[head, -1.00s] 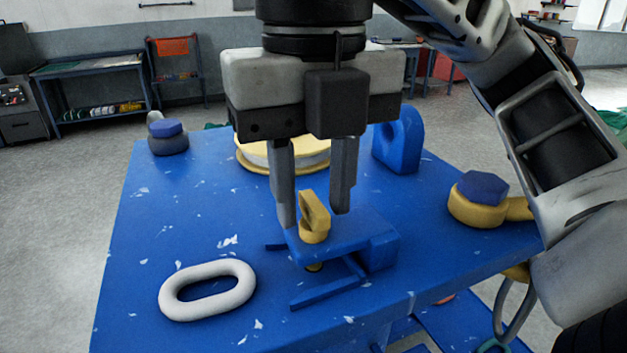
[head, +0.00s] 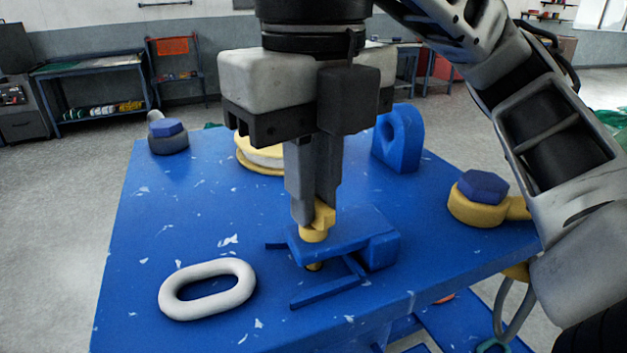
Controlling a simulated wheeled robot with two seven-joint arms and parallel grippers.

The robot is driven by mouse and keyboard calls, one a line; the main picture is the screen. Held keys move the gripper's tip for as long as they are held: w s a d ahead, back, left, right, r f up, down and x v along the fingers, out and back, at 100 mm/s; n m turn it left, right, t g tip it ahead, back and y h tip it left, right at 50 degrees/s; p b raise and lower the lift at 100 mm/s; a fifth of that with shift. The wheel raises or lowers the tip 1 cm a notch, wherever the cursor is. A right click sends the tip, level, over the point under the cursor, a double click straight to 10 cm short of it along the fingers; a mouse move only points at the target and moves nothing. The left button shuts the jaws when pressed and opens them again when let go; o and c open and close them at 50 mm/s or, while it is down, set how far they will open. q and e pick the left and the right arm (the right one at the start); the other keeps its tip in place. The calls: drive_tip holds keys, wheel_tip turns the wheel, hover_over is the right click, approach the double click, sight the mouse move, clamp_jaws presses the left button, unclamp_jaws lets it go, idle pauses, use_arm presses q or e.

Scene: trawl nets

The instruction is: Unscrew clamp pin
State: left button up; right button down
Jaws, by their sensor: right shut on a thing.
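The yellow clamp pin (head: 314,235) stands upright in the blue clamp (head: 345,238) near the middle of the blue table. Its lower tip shows just under the clamp's upper plate. My right gripper (head: 315,212) points down from above, with its two fingers shut on the flat head of the pin. The fingers hide much of the pin's head. My left gripper is not in view.
A white oval link (head: 207,268) lies at the front left of the blue table (head: 190,220). A yellow shackle with a blue bolt head (head: 481,189) is at the right. A blue lug (head: 397,140), a yellow-and-white round thing (head: 262,158) and a grey shackle with a blue nut (head: 168,135) stand at the back.

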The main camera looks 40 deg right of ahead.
drive_tip(key=n, duration=1.4)
drive_tip(key=shift+n, duration=0.4)
drive_tip(key=n, duration=0.3)
drive_tip(key=shift+n, duration=0.3)
drive_tip(key=n, duration=0.3)
drive_tip(key=shift+f+n, duration=0.1)
drive_tip(key=shift+n, duration=0.2)
drive_tip(key=n, duration=1.2)
drive_tip(key=shift+n, duration=0.4)
drive_tip(key=n, duration=1)
drive_tip(key=shift+n, duration=0.4)
drive_tip(key=n, duration=0.5)
drive_tip(key=shift+n, duration=0.3)
